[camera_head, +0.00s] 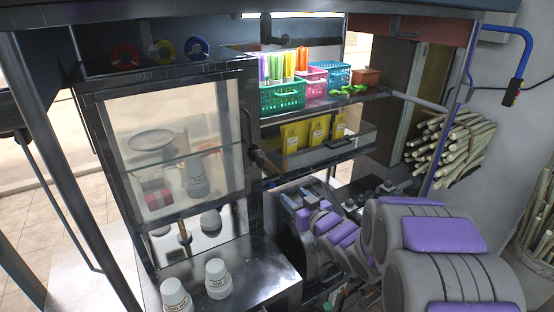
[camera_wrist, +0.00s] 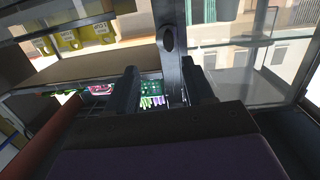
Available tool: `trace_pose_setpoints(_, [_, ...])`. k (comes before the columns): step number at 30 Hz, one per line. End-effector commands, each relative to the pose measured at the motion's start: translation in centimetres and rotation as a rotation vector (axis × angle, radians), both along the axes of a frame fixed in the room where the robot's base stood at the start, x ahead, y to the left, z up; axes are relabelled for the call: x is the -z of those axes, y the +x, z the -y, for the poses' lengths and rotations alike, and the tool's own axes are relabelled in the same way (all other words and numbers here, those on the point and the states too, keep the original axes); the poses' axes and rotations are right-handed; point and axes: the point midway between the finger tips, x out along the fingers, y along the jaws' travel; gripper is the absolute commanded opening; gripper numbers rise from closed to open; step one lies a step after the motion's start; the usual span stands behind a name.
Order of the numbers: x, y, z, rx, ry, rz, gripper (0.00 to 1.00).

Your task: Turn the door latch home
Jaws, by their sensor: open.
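The glass cabinet door (camera_head: 175,150) stands at the left in the head view, in a dark frame, and looks closed. A dark latch lever (camera_head: 262,158) sits at its right edge, slanting down to the right. In the wrist view, a dark upright bar with an oval end (camera_wrist: 168,38), apparently the latch, lies just beyond and between the fingers. My gripper (camera_wrist: 160,82) is open, with a finger on each side and nothing held. In the head view, my arm reaches in from the lower right, and its fingertips are hard to make out below the latch. Contact with the latch cannot be told.
A shelf right of the door holds a green basket (camera_head: 282,97) of colored straws, and yellow packets (camera_head: 318,131) stand below it. White bottles (camera_head: 217,278) stand on the metal counter at the lower left. Cane stalks (camera_head: 448,150) are stacked at the right.

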Motion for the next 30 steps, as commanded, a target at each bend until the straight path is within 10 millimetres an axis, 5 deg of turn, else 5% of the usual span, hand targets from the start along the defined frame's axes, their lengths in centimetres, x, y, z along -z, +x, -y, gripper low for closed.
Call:
trace_pose_setpoints(11, [-1.0, 1.1, -2.5, -0.07, 0.074, 0.065, 0.52])
trace_pose_setpoints(30, [-0.9, 9.7, -8.3, -0.068, 0.072, 0.063, 0.52])
